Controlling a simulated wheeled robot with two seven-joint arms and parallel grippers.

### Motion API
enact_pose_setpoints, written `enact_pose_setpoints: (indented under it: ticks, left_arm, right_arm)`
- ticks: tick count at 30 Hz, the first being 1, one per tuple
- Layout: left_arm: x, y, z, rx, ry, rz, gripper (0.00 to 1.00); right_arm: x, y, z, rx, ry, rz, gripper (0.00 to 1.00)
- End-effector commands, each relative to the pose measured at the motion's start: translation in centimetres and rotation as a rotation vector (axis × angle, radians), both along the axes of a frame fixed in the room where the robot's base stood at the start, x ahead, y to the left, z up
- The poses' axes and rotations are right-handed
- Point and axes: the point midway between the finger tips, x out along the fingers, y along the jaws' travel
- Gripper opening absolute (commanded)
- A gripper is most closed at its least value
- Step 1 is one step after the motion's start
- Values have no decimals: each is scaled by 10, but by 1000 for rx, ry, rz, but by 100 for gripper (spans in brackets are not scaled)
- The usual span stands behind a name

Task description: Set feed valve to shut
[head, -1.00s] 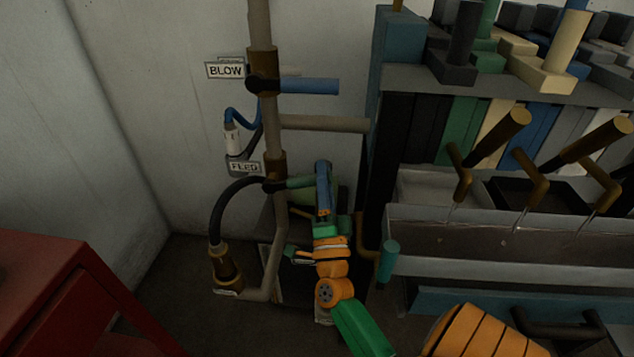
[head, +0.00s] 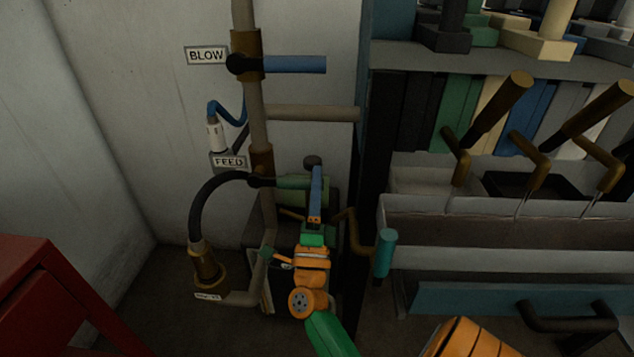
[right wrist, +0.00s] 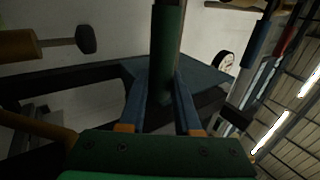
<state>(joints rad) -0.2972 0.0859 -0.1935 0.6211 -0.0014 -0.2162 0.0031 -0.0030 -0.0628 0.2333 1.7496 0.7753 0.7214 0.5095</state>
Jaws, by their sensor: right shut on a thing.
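The feed valve (head: 261,158) sits on a vertical grey pipe, just right of the FEED label (head: 229,161). Its green lever (head: 292,182) points right from a dark hub, roughly square to the pipe. My right gripper (head: 317,174) is shut on the lever's outer end, its blue fingers hiding the tip. In the right wrist view the green lever (right wrist: 168,50) runs up between the blue fingers of the gripper (right wrist: 160,85). My left gripper is not in view.
Above, the blow valve (head: 246,56) has a blue lever (head: 296,64) pointing right. A black hose (head: 203,204) curves down left of the feed valve. A teal-gripped handle (head: 385,254) stands close right of my arm. A red cabinet (head: 45,300) is lower left.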

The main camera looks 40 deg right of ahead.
Motion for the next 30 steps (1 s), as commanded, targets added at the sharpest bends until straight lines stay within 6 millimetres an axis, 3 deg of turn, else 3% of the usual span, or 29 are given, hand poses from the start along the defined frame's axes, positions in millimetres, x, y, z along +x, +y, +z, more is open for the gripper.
enact_pose_setpoints:
  ticks: [4,5,8,17,24,30]
  left_arm:
    - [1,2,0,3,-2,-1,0]
    - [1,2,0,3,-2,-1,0]
    - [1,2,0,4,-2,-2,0]
    - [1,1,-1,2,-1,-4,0]
    - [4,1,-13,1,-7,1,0]
    - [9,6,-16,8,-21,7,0]
  right_arm:
    - [0,0,-2,4,3,1,0]
    - [0,0,-2,4,3,1,34]
    - [0,0,-2,3,2,1,62]
    - [0,1,-2,1,3,0,62]
    - [-24,29,-31,3,7,1,62]
    - [-37,45,-42,3,4,2,62]
